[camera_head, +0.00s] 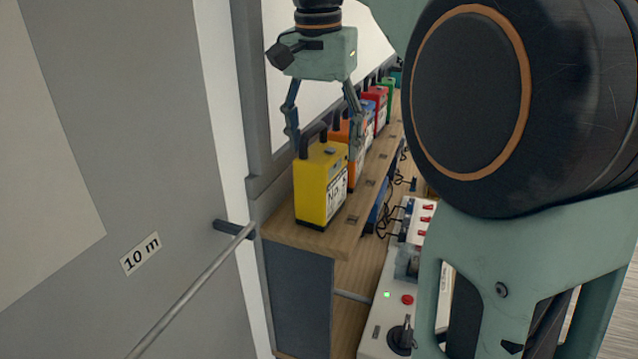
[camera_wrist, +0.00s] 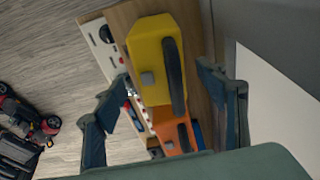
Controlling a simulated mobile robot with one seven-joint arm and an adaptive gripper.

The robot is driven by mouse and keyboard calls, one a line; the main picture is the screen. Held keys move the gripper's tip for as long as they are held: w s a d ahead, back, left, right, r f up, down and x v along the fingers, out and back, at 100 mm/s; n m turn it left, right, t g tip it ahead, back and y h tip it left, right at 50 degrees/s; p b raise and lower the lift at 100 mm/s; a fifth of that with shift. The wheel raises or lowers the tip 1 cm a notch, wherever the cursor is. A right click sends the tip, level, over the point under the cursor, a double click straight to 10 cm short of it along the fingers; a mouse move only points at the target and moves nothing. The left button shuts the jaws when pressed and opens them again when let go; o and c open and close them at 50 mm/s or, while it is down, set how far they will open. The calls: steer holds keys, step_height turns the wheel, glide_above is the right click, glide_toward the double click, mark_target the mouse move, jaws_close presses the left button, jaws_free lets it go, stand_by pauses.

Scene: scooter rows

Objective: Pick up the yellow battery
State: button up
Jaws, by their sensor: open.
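The yellow battery (camera_head: 320,187) stands upright at the near end of a wooden shelf, with a dark handle on top and a white label on its side. In the wrist view the yellow battery (camera_wrist: 150,65) is seen from above, its handle running lengthwise. My gripper (camera_head: 325,138) is open above the yellow battery, fingers pointing down. In the wrist view my gripper's fingers (camera_wrist: 165,88) show on the left and right of the battery, apart from it. I cannot tell how far the fingertips are above its top.
Behind it on the shelf (camera_head: 290,238) stand an orange battery (camera_head: 338,130) and several more coloured ones in a row. A grey wall with a metal rail (camera_head: 190,295) is at left. A white control panel (camera_head: 378,345) lies below right. Scooters (camera_wrist: 25,130) show at lower left in the wrist view.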

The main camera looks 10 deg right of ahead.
mark_target(323, 150)
steer(key=shift+w+d+f, duration=0.1)
steer(key=shift+w+f, duration=0.05)
steer(key=shift+f, duration=1.75)
steer(key=shift+c, duration=0.5)
jaws_close()
steer(key=shift+r, duration=0.1)
